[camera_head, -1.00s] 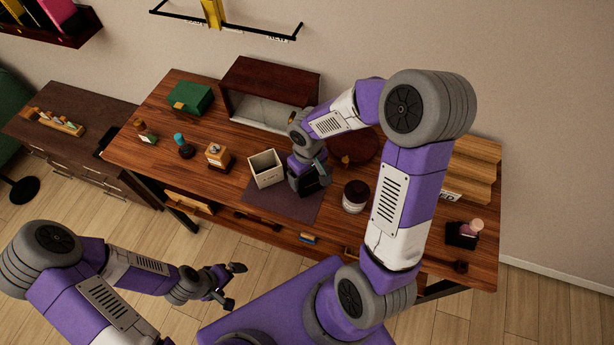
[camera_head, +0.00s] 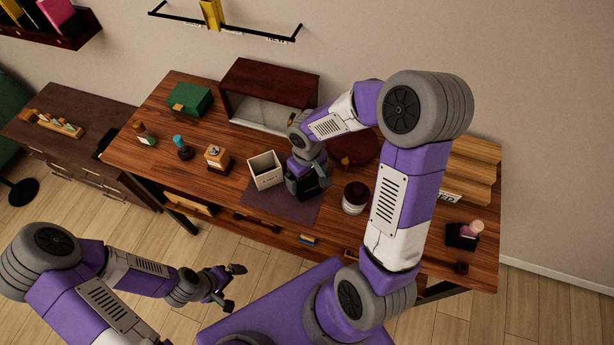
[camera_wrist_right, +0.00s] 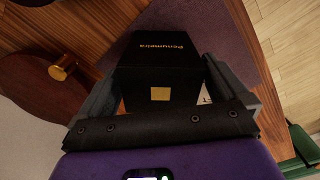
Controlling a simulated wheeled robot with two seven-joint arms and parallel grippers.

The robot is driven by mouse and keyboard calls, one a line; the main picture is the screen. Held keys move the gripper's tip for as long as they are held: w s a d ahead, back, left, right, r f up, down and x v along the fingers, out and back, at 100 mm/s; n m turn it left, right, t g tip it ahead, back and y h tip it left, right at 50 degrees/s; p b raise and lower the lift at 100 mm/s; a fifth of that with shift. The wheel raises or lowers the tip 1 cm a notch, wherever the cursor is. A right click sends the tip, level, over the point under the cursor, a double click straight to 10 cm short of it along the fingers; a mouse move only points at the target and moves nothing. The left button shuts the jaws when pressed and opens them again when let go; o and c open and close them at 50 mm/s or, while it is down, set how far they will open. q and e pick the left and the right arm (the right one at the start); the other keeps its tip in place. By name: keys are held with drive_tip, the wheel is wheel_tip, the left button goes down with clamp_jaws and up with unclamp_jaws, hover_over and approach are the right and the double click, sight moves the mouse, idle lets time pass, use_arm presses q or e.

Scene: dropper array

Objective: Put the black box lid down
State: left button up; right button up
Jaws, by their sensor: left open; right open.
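The black box lid (camera_wrist_right: 160,62), with gold lettering and a small gold square, stands on the dark mat (camera_head: 255,205) by the look of both views. My right gripper (camera_wrist_right: 162,92) is open, with one finger on each side of the lid; whether either finger touches it I cannot tell. In the head view the lid (camera_head: 318,190) is partly hidden by the right gripper (camera_head: 308,184). An open white box (camera_head: 265,170) stands just left of the lid on the mat. My left gripper (camera_head: 231,287) is open and empty, in front of the table over the floor.
A brown-capped jar (camera_head: 355,197) stands right of the mat. A wooden-based bottle (camera_head: 217,158), a teal-topped dropper (camera_head: 183,147) and a green box (camera_head: 190,98) stand to the left. A dark wooden cabinet (camera_head: 270,78) is behind. A round dark red tray (camera_wrist_right: 40,88) lies beside the right gripper.

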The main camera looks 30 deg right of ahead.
wheel_tip(320, 180, up, 11)
drive_tip(key=shift+r+p, duration=0.1)
drive_tip(key=shift+p, duration=0.95)
